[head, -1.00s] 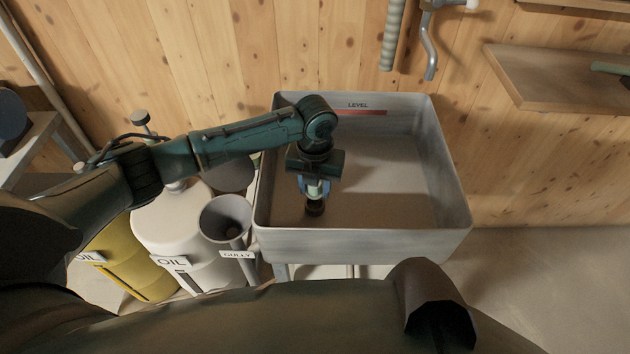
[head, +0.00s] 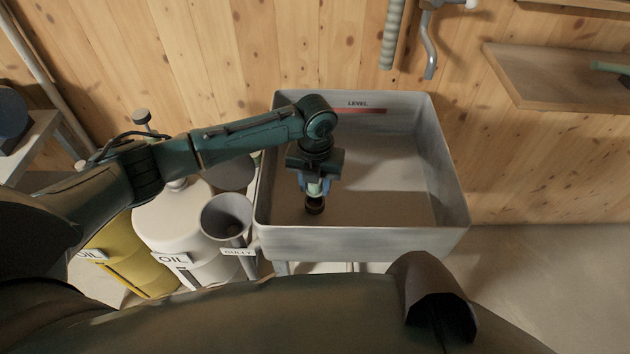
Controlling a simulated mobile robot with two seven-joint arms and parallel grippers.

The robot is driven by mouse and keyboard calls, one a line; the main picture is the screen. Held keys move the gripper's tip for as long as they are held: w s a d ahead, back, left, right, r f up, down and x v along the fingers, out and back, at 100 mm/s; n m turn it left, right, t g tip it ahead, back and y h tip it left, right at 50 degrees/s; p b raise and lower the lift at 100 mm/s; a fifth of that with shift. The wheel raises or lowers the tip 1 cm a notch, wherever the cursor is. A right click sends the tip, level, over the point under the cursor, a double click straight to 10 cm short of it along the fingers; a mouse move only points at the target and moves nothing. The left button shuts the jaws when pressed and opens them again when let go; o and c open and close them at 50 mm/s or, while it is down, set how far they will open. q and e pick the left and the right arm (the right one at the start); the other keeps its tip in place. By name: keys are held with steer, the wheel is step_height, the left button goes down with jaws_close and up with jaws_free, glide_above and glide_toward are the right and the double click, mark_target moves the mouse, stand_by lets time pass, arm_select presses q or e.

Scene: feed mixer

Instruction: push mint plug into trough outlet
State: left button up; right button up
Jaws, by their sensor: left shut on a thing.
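The grey trough (head: 440,170) stands in the middle with a red level line and the word LEVEL on its back inner wall. My left gripper (head: 314,190) points down inside the trough, left of its middle. It is shut on the mint plug (head: 314,188), of which a small pale green part shows between the fingers. Directly below the plug is a dark round trough outlet (head: 314,206) at the floor. I cannot tell how far the plug is in it. My right gripper is not in view.
A grey gully funnel (head: 227,216) stands just left of the trough. A white oil drum (head: 170,225) and a yellow drum (head: 145,268) stand farther left. A wooden shelf (head: 550,80) is at upper right. The trough's right half is empty.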

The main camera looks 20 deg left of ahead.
mark_target(315, 192)
arm_select(q)
steer(key=shift+p, duration=0.7)
stand_by(0.8)
steer(key=shift+f+b, duration=0.9)
steer(key=shift+f, duration=0.75)
steer(key=o, duration=1.1)
step_height(315, 192, up, 13)
steer(key=shift+r+p, duration=0.1)
steer(key=shift+p, duration=0.45)
